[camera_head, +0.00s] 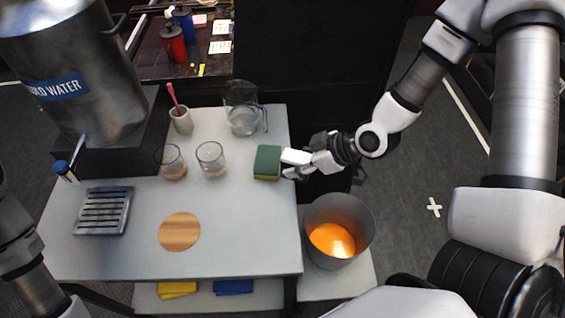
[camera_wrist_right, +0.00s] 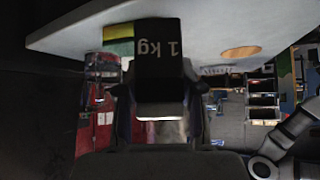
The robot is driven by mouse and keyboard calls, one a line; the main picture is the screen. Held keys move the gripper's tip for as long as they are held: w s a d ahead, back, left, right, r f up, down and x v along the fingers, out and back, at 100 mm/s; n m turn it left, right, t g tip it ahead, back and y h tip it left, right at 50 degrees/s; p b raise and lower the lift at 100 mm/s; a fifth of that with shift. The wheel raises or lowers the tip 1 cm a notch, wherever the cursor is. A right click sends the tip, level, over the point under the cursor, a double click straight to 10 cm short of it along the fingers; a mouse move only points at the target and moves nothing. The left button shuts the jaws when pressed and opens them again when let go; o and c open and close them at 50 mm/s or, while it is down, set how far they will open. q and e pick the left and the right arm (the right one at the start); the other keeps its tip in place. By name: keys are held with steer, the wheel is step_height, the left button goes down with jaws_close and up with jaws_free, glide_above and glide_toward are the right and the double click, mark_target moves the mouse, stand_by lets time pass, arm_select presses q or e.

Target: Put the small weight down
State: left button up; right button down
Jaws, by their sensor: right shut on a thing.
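A dark block (camera_wrist_right: 158,50) marked "1 kg" shows in the right wrist view, between the fingers of my right gripper (camera_wrist_right: 160,125). In the head view my right gripper (camera_head: 292,164) is at the table's right edge, close beside the green and yellow sponge (camera_head: 267,162). It is shut on the weight. I cannot make the weight out clearly in the head view, nor tell whether it touches the table. The sponge also shows behind the weight in the wrist view (camera_wrist_right: 118,40). Part of my left arm shows at the lower left; its gripper is out of view.
The white table (camera_head: 120,262) holds a round wooden coaster (camera_head: 180,232), a drip grille (camera_head: 103,211), two glasses (camera_head: 211,158), a pitcher (camera_head: 243,115), a cup (camera_head: 181,120) and a metal water urn (camera_head: 80,80). A grey bin (camera_head: 358,205) with orange inside stands below right. The table's front right is clear.

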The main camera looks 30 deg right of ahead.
steer(key=shift+s+d+r, duration=0.1)
steer(key=shift+s+d, duration=0.05)
steer(key=shift+d, duration=0.1)
